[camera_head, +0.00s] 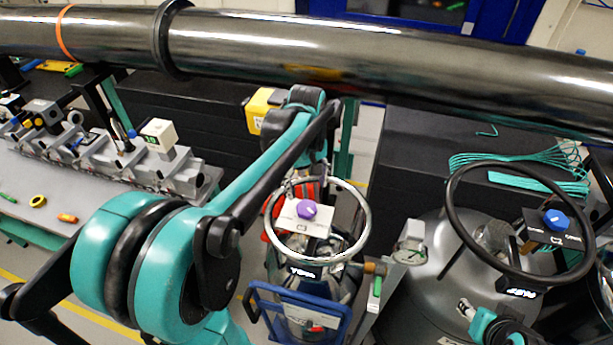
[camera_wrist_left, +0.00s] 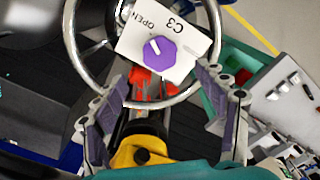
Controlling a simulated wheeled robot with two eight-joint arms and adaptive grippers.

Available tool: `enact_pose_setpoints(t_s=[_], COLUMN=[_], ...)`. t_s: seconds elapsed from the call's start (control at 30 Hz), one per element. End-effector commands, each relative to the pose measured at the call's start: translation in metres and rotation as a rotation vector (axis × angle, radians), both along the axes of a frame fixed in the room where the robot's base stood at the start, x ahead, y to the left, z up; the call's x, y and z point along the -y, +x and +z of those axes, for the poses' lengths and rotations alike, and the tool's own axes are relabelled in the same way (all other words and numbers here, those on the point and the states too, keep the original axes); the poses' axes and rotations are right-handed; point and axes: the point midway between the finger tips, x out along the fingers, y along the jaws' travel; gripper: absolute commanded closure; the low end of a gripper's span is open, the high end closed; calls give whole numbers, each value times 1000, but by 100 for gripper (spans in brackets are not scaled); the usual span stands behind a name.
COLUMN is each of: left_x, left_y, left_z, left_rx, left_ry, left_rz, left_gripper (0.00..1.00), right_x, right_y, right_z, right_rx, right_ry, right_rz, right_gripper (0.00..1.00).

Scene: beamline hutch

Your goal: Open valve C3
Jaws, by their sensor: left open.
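Valve C3 has a purple knob (camera_head: 306,210) on a white plate (camera_head: 289,219) inside a pale metal ring. In the left wrist view the knob (camera_wrist_left: 159,52) carries a white pointer mark, and the plate (camera_wrist_left: 188,48) reads C3 and OPEN. The mark leans toward the OPEN side, but I cannot tell the exact setting. My left gripper (camera_head: 309,181) is beside the ring, at its far side. In the left wrist view its fingers (camera_wrist_left: 161,78) are spread and empty, one on each side below the knob, apart from it. A teal and black part at the bottom right looks like my right arm; its jaws are unclear.
A large dark pipe (camera_head: 350,55) crosses above. A grey tank with a black ring (camera_head: 452,222) and blue knob (camera_head: 556,219) stands to the right. A blue frame (camera_head: 290,320) is below the valve. A bench (camera_head: 60,195) with a grey manifold is at left.

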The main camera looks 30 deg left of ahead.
Motion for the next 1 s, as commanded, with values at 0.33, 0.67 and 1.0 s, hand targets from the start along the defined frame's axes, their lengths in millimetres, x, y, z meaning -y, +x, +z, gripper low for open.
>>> enact_pose_setpoints(t_s=[0.33, 0.67, 1.0], left_x=[0, 0, 0], left_y=[0, 0, 0], left_z=[38, 39, 38], left_rx=[0, 0, 0], left_ry=[0, 0, 0], left_rz=[0, 0, 0], left_gripper=[28, 28, 28], right_x=[0, 0, 0], right_y=[0, 0, 0], right_z=[0, 0, 0], right_rx=[0, 0, 0], right_ry=[0, 0, 0], right_rz=[0, 0, 0], right_gripper=[60, 60, 60])
